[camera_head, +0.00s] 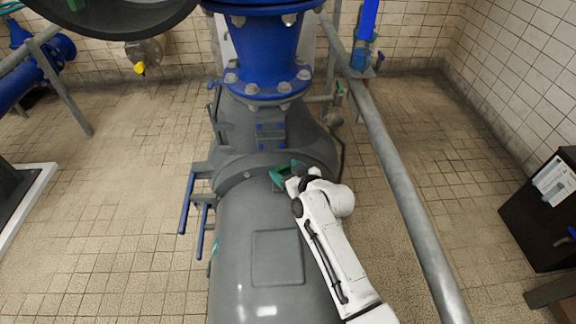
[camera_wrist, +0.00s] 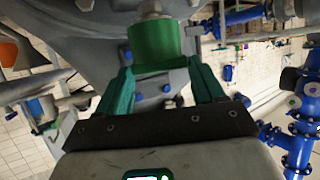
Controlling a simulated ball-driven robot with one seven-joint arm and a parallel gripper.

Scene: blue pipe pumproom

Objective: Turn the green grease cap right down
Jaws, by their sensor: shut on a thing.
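The green grease cap (camera_wrist: 155,42) is a short green cylinder in the wrist view, just below a pale metal stem on the grey pump casing. The two teal fingers of my gripper (camera_wrist: 160,70) stand on either side of it, their tips against its sides, shut on the cap. In the head view, my gripper (camera_head: 288,172) is at the upper right of the grey casing. There I cannot separate the cap from the green fingers, and my wrist covers part of that spot.
The grey pump casing (camera_head: 262,255) fills the middle, with a blue flanged pipe (camera_head: 265,50) above it. A grey rail (camera_head: 395,175) runs down close to the right of my arm. Blue bars (camera_head: 187,203) stick out at left. A dark box (camera_head: 548,215) stands far right.

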